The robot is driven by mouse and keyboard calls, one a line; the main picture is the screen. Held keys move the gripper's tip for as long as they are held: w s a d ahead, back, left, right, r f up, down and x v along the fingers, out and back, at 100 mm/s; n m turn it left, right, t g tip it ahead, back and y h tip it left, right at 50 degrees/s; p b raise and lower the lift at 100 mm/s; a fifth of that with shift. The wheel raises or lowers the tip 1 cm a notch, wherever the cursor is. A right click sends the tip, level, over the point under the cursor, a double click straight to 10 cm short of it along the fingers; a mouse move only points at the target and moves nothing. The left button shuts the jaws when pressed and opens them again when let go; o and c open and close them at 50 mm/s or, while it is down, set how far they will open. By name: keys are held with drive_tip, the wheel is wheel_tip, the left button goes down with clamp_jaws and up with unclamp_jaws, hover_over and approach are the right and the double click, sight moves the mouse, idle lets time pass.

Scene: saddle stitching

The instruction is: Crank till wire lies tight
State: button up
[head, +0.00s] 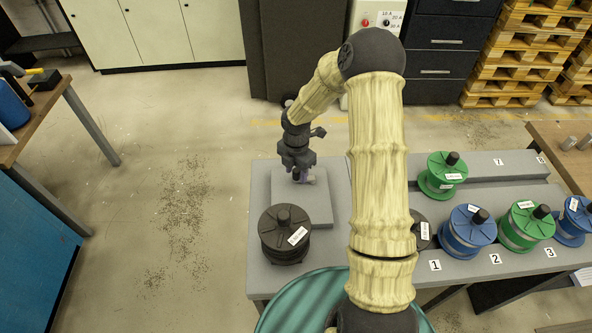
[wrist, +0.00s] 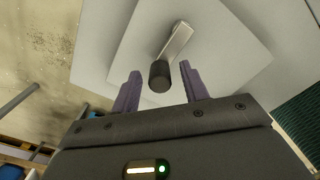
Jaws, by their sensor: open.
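My gripper (wrist: 158,90) is open, with its two purple fingers apart. In the wrist view a small crank shows between and just beyond the fingers: a dark cylindrical knob (wrist: 159,76) on a light metal arm (wrist: 176,41). The fingers stand on either side of the knob and I see no contact. The crank lies over a grey plate (wrist: 236,50). In the head view my gripper (head: 303,176) points down over the grey raised plate (head: 330,210) at the table's left end, and it hides the crank there. No wire can be made out.
A black spool (head: 285,228) stands close in front of the plate. A dark spool (head: 420,228) is partly behind my arm. Blue (head: 468,230) and green (head: 526,222) spools stand at numbered places to the right, with another green spool (head: 443,174) behind. The floor left of the table is clear.

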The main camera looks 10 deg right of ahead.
drive_tip(key=shift+c, duration=0.5)
clamp_jaws()
drive_tip(key=shift+w+m, duration=0.2)
drive_tip(key=shift+m, duration=0.2)
